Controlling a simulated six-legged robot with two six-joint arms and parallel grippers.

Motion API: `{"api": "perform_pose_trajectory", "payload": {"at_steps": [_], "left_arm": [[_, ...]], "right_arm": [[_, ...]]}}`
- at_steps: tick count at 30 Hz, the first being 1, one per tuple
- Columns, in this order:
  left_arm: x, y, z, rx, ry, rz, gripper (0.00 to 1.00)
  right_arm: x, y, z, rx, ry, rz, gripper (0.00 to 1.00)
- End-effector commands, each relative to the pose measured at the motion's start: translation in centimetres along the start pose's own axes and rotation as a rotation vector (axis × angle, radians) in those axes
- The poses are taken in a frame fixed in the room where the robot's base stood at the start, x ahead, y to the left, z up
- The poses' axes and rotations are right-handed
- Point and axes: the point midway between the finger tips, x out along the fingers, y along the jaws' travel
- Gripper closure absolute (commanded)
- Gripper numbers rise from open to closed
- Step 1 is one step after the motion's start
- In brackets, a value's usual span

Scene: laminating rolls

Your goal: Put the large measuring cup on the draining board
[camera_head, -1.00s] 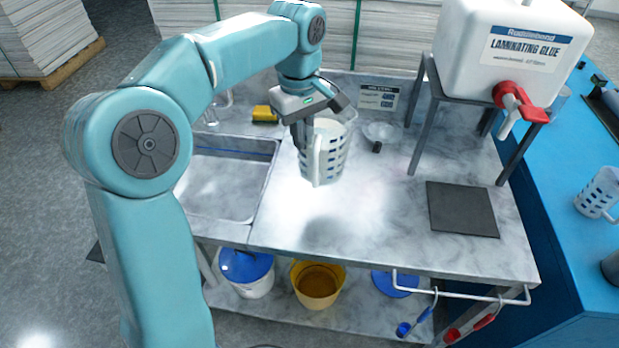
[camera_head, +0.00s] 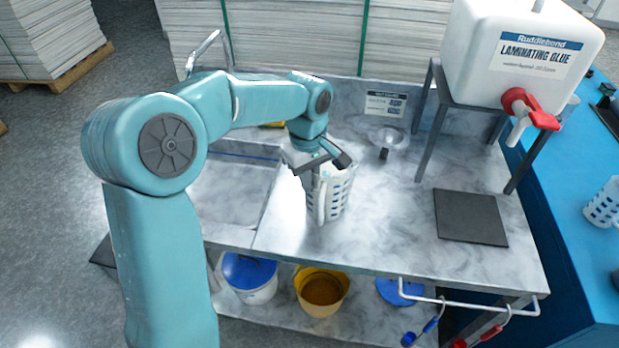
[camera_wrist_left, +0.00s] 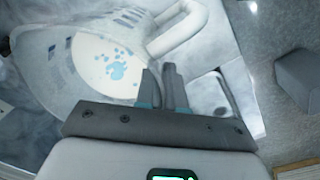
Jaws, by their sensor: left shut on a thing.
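The large measuring cup (camera_head: 339,197), white with blue markings, is upright over the grey marbled draining board (camera_head: 385,240), just right of the sink. Its base is at or very close to the board; I cannot tell whether it touches. My left gripper (camera_head: 315,186) is shut on the cup at its handle side, coming from above. In the left wrist view the cup's open mouth (camera_wrist_left: 105,67) and its handle (camera_wrist_left: 180,32) show beside the gripper fingers (camera_wrist_left: 164,86). Blue blotches mark the inside of the cup. My right gripper is not in view.
The sink (camera_head: 232,190) lies left of the cup. A dark mat (camera_head: 470,217) and a stand with a glue container (camera_head: 520,50) are at the right. Another marked cup (camera_head: 604,204) stands on the blue bench.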

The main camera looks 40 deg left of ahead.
Motion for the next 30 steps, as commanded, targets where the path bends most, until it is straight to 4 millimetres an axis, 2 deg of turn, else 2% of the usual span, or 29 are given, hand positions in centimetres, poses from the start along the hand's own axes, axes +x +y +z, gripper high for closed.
{"api": "perform_pose_trajectory", "payload": {"at_steps": [5, 6, 8, 16, 20, 23, 30], "left_arm": [[0.2, 0.1, 0.0, -0.001, 0.002, 0.004, 1.00], [0.3, 0.0, 0.0, 0.000, 0.000, 0.000, 0.86], [0.3, 0.0, 0.0, 0.000, 0.000, 0.000, 0.67], [0.2, 0.0, 0.0, 0.000, 0.000, 0.000, 0.67], [-0.7, 0.1, 0.0, 0.000, 0.001, 0.002, 0.67], [-2.5, 0.1, 0.0, 0.001, 0.002, 0.004, 0.67], [-8.2, 0.1, 0.0, 0.000, 0.002, 0.004, 0.67]], "right_arm": [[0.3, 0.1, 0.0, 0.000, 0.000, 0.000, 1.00], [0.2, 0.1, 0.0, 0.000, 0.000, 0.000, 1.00], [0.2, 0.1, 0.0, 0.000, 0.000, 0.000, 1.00], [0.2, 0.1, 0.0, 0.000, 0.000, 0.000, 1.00], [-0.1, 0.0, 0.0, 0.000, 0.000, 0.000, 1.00], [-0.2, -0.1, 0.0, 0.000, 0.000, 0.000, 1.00], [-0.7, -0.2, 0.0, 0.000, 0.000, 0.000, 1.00]]}}
